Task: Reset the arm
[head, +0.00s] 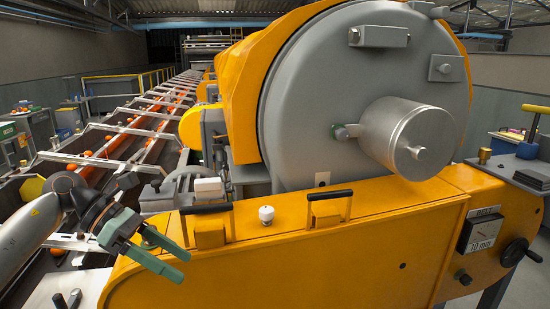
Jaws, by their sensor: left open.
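My left gripper (182,268) shows at the lower left of the head view, with its arm coming in from the left edge. Its green fingers are spread apart with nothing between them. It hangs near the left end of the orange machine body (330,255) of the citrus extractor, in front of it in the picture. I cannot tell whether it touches the housing. My right gripper is not in view.
The large grey round cover (300,110) with a metal cylinder (408,138) fills the centre. Two black-handled latches and a white knob (266,215) stand on the orange top. A conveyor with oranges runs back at left.

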